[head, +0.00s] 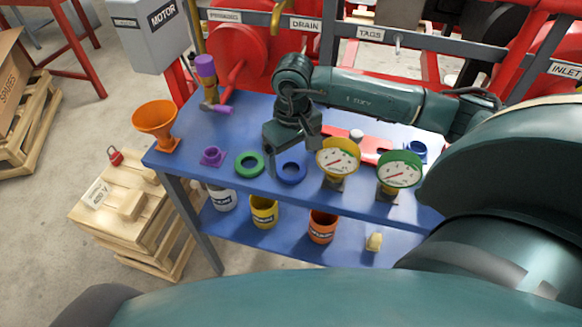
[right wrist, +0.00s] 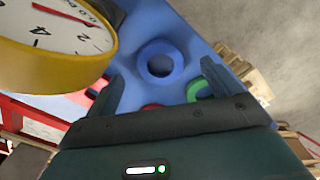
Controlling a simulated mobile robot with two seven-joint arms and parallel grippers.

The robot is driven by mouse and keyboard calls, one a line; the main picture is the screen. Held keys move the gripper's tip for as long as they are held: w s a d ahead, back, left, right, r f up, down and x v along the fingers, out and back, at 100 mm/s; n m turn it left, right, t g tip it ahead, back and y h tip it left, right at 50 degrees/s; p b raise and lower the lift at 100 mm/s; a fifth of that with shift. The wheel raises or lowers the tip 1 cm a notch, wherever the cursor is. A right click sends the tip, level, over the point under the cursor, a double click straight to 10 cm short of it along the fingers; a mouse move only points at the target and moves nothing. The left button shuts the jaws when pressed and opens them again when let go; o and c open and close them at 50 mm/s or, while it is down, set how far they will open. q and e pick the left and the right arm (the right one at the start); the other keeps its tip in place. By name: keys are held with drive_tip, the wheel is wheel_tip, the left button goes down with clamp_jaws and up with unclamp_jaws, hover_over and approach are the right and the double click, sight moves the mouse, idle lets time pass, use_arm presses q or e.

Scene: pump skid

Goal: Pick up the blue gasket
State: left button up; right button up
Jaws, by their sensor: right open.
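The blue gasket (head: 292,182) is a flat ring lying on the blue tabletop near its front edge. In the right wrist view the gasket (right wrist: 143,66) shows ahead, between and beyond the fingertips. My right gripper (head: 291,158) is open and empty just above and behind the gasket, pointing down. In the right wrist view its two fingers (right wrist: 160,88) are spread wide, with nothing between them. My left gripper is not in view.
A green gasket (head: 240,165) lies left of the blue one. A yellow gauge (head: 337,158) stands close on the right, with a green gauge (head: 399,171) beyond it.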

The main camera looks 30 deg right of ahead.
sight(292, 170)
drive_tip(key=shift+f, duration=1.75)
drive_tip(key=c, duration=1.1)
